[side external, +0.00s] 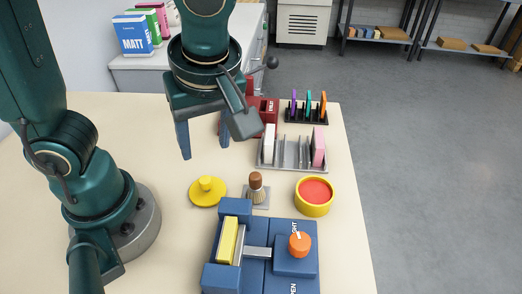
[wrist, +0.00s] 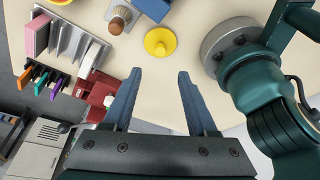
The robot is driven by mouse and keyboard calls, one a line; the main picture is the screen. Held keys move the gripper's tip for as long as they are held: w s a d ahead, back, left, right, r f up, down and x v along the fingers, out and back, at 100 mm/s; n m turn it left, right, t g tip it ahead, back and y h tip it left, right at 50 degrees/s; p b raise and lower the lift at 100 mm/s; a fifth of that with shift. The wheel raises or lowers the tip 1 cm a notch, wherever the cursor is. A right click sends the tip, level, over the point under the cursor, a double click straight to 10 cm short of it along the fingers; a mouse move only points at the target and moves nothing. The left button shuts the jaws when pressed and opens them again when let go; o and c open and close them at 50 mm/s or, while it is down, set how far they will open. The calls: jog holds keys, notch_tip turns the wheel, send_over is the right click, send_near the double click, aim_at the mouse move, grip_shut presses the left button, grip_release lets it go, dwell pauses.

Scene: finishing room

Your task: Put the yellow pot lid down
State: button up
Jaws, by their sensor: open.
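The yellow pot lid (side external: 207,191) lies flat on the table, its round knob facing up. It also shows in the wrist view (wrist: 160,42), beyond my fingertips. My gripper (side external: 203,150) hangs above the table behind the lid in the side view, its blue fingers apart with nothing between them; it also shows in the wrist view (wrist: 157,75). A round yellow pot (side external: 315,197) with red contents stands at the right, apart from the lid.
A wooden-handled brush (side external: 256,188) stands on a small pad just right of the lid. A blue clamp fixture (side external: 262,250) with an orange knob is in front. A grey rack (side external: 292,152) and a dark rack (side external: 306,112) stand behind. Bare table lies left of the lid.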

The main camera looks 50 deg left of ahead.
jog(key=a+m+t+h, duration=0.1)
jog(key=m, duration=0.4)
jog(key=a+r+m+t+h, duration=0.1)
jog(key=m+t, duration=0.1)
jog(key=m, duration=0.3)
jog(key=a+m+t+h, duration=0.1)
jog(key=m+t, duration=0.1)
jog(key=m, duration=0.3)
jog(key=shift+s+a+r+m, duration=0.25)
jog(key=shift+s+a+m, duration=0.05)
jog(key=shift+a, duration=0.05)
